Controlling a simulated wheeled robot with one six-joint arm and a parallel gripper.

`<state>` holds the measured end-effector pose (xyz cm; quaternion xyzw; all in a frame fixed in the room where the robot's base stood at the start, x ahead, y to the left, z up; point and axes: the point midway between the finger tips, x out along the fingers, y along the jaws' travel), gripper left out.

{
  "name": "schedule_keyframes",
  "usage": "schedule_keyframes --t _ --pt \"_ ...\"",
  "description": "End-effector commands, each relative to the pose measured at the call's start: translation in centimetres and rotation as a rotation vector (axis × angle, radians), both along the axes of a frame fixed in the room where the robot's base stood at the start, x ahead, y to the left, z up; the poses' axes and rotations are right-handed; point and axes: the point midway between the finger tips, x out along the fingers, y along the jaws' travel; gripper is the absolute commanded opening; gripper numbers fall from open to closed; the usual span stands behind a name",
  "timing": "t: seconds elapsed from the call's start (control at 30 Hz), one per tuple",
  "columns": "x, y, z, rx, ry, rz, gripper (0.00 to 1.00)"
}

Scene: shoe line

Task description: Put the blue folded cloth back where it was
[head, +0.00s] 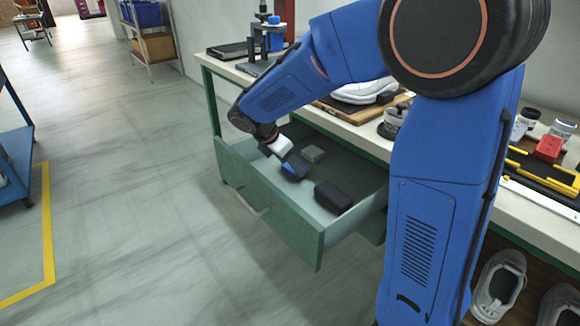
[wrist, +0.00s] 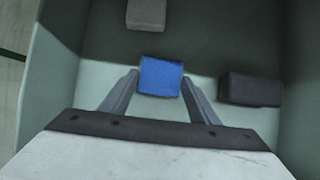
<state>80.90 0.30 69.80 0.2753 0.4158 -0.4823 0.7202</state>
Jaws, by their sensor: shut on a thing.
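The blue folded cloth (wrist: 160,77) is between the two fingertips of my gripper (wrist: 160,84) in the wrist view. My gripper is shut on it. In the head view the cloth (head: 291,172) shows as a small blue patch below my gripper, inside the open green drawer (head: 290,221). I cannot tell whether the cloth touches the drawer floor. The pale drawer floor also shows around the fingers in the wrist view.
A black case (head: 333,197) lies in the drawer, right of the cloth. A grey block (head: 313,153) lies farther back in it. The drawer walls surround my gripper. The workbench (head: 350,140) above holds a white shoe (head: 362,91) and tools.

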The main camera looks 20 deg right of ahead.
Motion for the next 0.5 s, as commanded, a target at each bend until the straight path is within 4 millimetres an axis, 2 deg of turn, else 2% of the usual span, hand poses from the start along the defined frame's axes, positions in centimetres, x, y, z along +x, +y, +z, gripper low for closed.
schedule_keyframes --t 0.1,0.47,0.5 --pt "-0.04 -0.02 -1.06 -0.001 0.001 0.0 0.3" --pt "-0.02 0.0 -1.37 0.0 0.001 -0.001 0.3" --pt "-0.01 0.0 -1.32 0.001 0.0 0.0 0.65"
